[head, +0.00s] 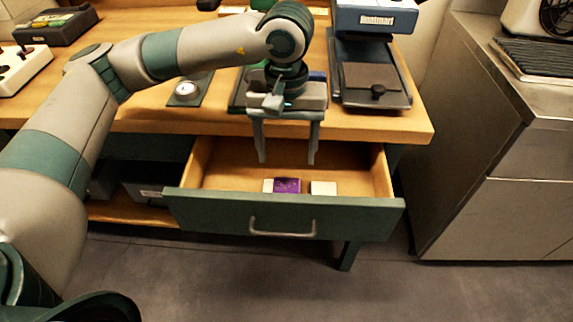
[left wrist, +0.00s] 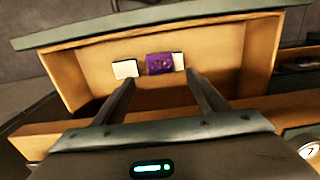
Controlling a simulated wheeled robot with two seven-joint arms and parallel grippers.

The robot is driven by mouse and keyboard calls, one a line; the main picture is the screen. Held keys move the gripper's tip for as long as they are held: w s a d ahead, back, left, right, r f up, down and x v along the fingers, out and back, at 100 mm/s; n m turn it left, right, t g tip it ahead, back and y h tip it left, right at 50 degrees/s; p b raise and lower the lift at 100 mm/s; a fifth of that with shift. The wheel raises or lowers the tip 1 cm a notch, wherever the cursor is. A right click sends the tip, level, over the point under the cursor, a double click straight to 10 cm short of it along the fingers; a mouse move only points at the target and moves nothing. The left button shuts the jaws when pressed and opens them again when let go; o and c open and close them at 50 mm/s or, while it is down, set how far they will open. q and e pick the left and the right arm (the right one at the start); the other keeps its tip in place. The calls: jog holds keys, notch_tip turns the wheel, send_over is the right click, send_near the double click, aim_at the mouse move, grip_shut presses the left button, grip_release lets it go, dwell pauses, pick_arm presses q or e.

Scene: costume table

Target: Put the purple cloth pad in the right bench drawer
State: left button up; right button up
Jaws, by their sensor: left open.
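The purple cloth pad (head: 287,185) is inside the open bench drawer (head: 285,216), towards its front panel; the panel hides its lower edge in the head view. In the left wrist view the pad (left wrist: 160,63) shows whole, with darker marks on its top. My left gripper (head: 287,161) is open and empty above the drawer, fingers pointing down, apart from the pad. In the left wrist view the pad appears just beyond and between the fingertips (left wrist: 161,78). My right gripper is not in view.
A pale block (head: 323,188) lies in the drawer beside the pad, and another pale piece (head: 267,185) touches or nearly touches its other side. The wooden bench top (head: 225,122) is above, with a blue scale-like device (head: 375,20) at the back. A steel cabinet (head: 490,180) stands at the right.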

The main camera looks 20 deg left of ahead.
pick_arm(q)
notch_tip(320, 180, up, 3)
dwell(0.9)
dwell(0.8)
